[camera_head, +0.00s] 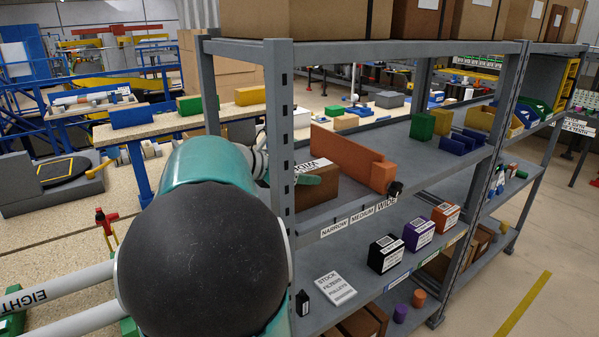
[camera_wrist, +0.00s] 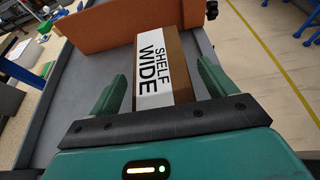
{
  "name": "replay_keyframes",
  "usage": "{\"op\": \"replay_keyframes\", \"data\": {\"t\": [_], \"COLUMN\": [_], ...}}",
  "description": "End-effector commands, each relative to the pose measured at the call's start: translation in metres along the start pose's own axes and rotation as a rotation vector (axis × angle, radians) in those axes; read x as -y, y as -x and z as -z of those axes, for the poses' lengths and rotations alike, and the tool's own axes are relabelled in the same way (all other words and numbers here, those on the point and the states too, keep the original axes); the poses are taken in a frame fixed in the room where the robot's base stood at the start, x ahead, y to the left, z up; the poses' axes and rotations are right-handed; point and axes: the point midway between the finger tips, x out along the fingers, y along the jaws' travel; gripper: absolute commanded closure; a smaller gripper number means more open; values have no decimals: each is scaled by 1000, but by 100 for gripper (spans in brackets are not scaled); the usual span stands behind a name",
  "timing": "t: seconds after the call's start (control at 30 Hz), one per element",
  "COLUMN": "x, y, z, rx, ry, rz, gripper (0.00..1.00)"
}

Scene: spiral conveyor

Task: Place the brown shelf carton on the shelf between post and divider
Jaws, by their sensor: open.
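The brown shelf carton (camera_head: 319,190) rests on the middle shelf (camera_head: 360,213), between the grey front post (camera_head: 281,130) and the orange divider (camera_head: 345,158). In the wrist view the carton (camera_wrist: 183,78) shows a white label reading "SHELF WIDE", with the divider (camera_wrist: 122,27) just beyond it. My gripper (camera_wrist: 162,72) is open, with one green finger on each side of the carton and a visible gap at each. In the head view only a green fingertip of my gripper (camera_head: 305,180) shows past the post. The post and my arm hide the carton's left part.
The shelf edge carries NARROW, MEDIUM and WIDE labels (camera_head: 361,216). Black, purple and orange boxes (camera_head: 418,232) stand on the shelf below. Large cartons (camera_head: 325,18) sit on the top shelf, above my arm.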

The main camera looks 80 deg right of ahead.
Motion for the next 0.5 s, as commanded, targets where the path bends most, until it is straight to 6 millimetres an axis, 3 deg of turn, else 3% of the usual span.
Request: {"op": "replay_keyframes", "data": {"t": [0.5], "x": [0], "y": [100], "z": [0], "rx": [0], "ry": [0], "rz": [-5], "gripper": [17]}}
